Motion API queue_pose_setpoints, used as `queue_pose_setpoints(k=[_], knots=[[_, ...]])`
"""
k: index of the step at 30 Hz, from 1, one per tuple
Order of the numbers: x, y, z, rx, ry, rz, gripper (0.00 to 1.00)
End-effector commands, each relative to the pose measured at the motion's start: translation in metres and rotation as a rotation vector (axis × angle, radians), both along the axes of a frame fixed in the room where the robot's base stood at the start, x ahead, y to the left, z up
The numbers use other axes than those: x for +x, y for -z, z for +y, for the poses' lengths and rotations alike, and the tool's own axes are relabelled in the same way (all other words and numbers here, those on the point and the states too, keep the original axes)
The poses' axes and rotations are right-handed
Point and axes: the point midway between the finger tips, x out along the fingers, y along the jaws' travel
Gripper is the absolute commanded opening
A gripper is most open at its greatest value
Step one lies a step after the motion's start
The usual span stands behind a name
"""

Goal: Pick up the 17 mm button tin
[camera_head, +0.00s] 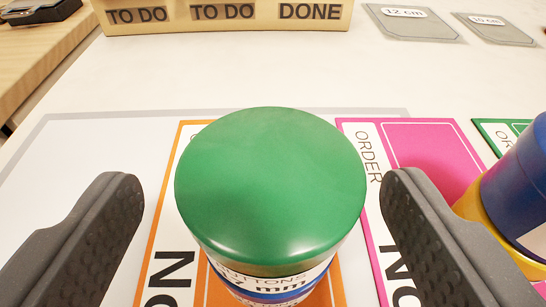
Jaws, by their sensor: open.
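The button tin (270,185) has a green domed lid and a white label reading "BUTTONS" and "mm", with the front digit partly cut by the view but looking like a 7. A blue band shows below the label. It stands upright on an orange-bordered order card. My gripper (262,205) is open, with one dark finger on each side of the tin. Gaps show between both fingers and the tin. The tin's lower part is hidden below its lid.
A blue and yellow tin (518,190) stands close behind the right finger, on the right edge. A pink order card (425,150) and a green one (500,132) lie flat. A box labelled TO DO and DONE (225,22) stands at the back. Grey 12 cm (415,28) and second (500,32) plates lie back right.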

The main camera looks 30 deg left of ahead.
Motion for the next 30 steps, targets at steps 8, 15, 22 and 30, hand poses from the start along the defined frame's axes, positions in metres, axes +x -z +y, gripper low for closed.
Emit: queue_pose_setpoints(k=[8,15,22,30], knots=[[0.026,0.014,0.014,0.001,-0.002,0.000,0.76],[0.040,0.017,0.021,0.001,0.001,-0.002,0.76],[0.040,0.017,0.021,0.000,0.001,-0.001,0.54],[0.040,0.017,0.020,0.000,0.002,0.000,0.25]])
